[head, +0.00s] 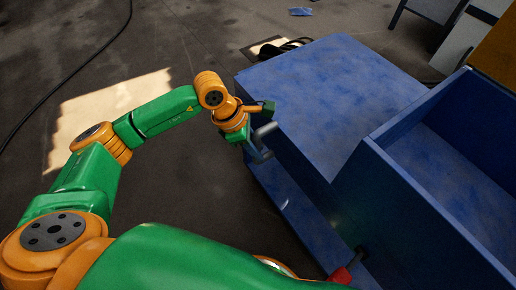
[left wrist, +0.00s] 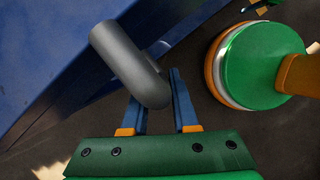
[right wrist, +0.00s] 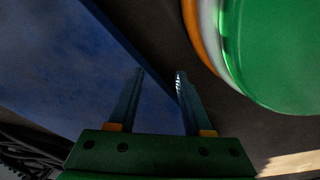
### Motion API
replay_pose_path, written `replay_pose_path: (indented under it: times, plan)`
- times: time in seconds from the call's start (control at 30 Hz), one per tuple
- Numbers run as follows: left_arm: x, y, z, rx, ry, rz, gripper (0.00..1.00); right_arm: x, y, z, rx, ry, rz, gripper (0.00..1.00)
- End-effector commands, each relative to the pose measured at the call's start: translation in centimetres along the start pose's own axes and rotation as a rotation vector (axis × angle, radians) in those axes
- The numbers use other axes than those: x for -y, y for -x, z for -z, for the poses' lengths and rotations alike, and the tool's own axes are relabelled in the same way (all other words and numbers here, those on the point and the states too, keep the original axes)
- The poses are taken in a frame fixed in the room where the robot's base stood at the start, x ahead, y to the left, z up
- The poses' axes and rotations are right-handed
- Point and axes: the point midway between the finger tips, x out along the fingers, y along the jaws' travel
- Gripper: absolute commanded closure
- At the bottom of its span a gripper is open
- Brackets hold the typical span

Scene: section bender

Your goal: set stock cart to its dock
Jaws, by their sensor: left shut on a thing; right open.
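The blue stock cart (head: 335,95), as I take it, has a flat scuffed top and stands right of my left arm in the head view. A grey tubular handle (left wrist: 128,60) stands out from its side. My left gripper (head: 258,148) is shut on this handle, with the fingers on either side of it in the left wrist view. My right gripper (right wrist: 160,75) is open and empty, with a blue surface close behind its fingers; it does not show clearly in the head view. I cannot make out the dock.
A deep blue open bin (head: 430,205) adjoins the flat top at right; I cannot tell whether it is the same body. A red piece (head: 341,275) shows low at its side. A black cable (head: 85,68) lies on the floor at left.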

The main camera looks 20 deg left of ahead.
Motion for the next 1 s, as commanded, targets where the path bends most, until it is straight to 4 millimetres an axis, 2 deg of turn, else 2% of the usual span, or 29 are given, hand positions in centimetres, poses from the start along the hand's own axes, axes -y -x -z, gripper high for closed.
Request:
replay_pose_path:
  times: [0.3,0.33,0.4,0.43,0.73,1.0]
  plan:
    - [0.4,-0.1,-0.2,0.005,-0.005,0.012,1.0,0.1,0.0,0.0,-0.001,0.0,0.001,0.5]
    - [0.4,-0.1,-0.2,0.005,-0.005,0.012,0.67,0.1,0.0,0.0,-0.001,0.0,0.001,0.5]
    - [0.4,-0.1,-0.2,0.005,-0.005,0.011,0.48,0.1,0.0,0.0,-0.001,0.0,0.001,0.5]
    - [0.3,-0.1,-0.2,0.005,-0.005,0.011,0.43,0.1,0.0,0.0,-0.001,0.0,0.001,0.5]
    - [0.2,0.2,-0.1,0.004,-0.003,0.006,0.43,0.1,0.1,0.0,-0.002,0.0,0.002,0.5]
    - [0.1,5.7,-0.2,0.004,-0.004,0.005,0.43,-0.8,0.7,-1.2,0.004,0.005,-0.012,0.5]
